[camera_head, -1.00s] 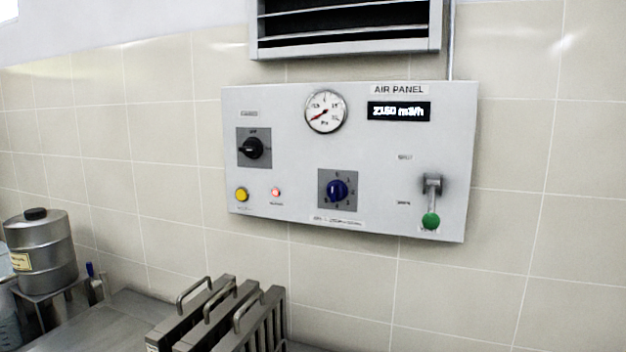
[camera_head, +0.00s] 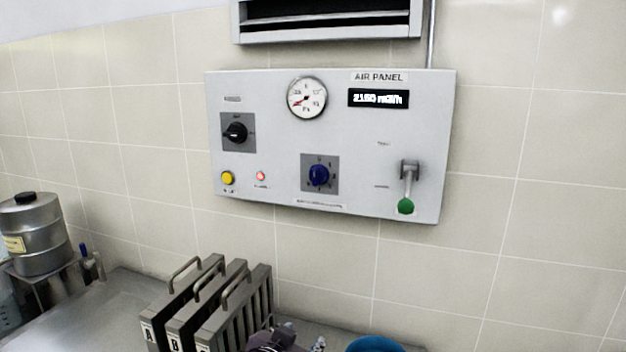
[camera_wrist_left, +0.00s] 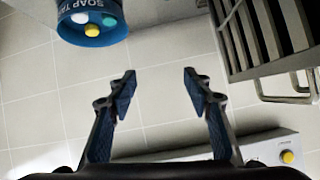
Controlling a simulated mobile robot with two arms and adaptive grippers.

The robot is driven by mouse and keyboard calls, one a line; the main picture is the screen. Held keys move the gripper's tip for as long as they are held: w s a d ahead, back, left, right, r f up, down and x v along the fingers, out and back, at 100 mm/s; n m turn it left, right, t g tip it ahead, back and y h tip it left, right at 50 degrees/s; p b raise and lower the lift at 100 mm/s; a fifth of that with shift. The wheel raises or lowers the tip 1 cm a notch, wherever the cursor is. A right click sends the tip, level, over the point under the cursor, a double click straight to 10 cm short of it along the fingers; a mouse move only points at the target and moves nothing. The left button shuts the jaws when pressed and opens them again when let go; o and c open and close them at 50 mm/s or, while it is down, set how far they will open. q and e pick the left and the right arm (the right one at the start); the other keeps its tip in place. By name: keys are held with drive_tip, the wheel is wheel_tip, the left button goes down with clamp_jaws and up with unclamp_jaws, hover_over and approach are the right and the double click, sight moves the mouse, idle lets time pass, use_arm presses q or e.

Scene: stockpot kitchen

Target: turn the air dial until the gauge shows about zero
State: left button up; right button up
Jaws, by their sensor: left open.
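The blue air dial (camera_head: 319,175) is on a dark plate, low in the middle of the grey air panel (camera_head: 270,90). The round white gauge (camera_head: 306,98) is above it; its red needle points to the lower left. The black display (camera_head: 378,98) shows white digits that look like 2150 m3/h. My left gripper (camera_head: 290,337) enters at the bottom edge, below the panel and apart from the dial. In the left wrist view its fingers (camera_wrist_left: 158,85) are spread with nothing between them. My right gripper is in neither view.
The panel also carries a black knob (camera_head: 235,132), yellow button (camera_head: 228,178), red lamp (camera_head: 260,176) and green-tipped lever (camera_head: 406,205). Handled metal filters (camera_head: 180,305) stand below, left of my gripper. A blue tub (camera_head: 376,345) is to its right. A steel canister (camera_head: 37,240) stands far left.

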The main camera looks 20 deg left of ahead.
use_arm(q)
drive_tip(key=w+a+r+t, duration=0.1)
drive_tip(key=w+r+t, duration=0.5)
drive_tip(key=r, duration=1.1)
approach(315, 179)
drive_tip(key=w, duration=0.3)
drive_tip(key=shift+y, duration=0.3)
drive_tip(key=w+p, duration=0.3)
drive_tip(key=w, duration=0.2)
drive_tip(key=shift+w+r, duration=0.1)
drive_tip(key=shift+r, duration=0.05)
drive_tip(key=shift+w, duration=0.7)
drive_tip(key=c, duration=1.1)
drive_tip(key=shift+p, duration=0.3)
drive_tip(key=shift+c, duration=0.2)
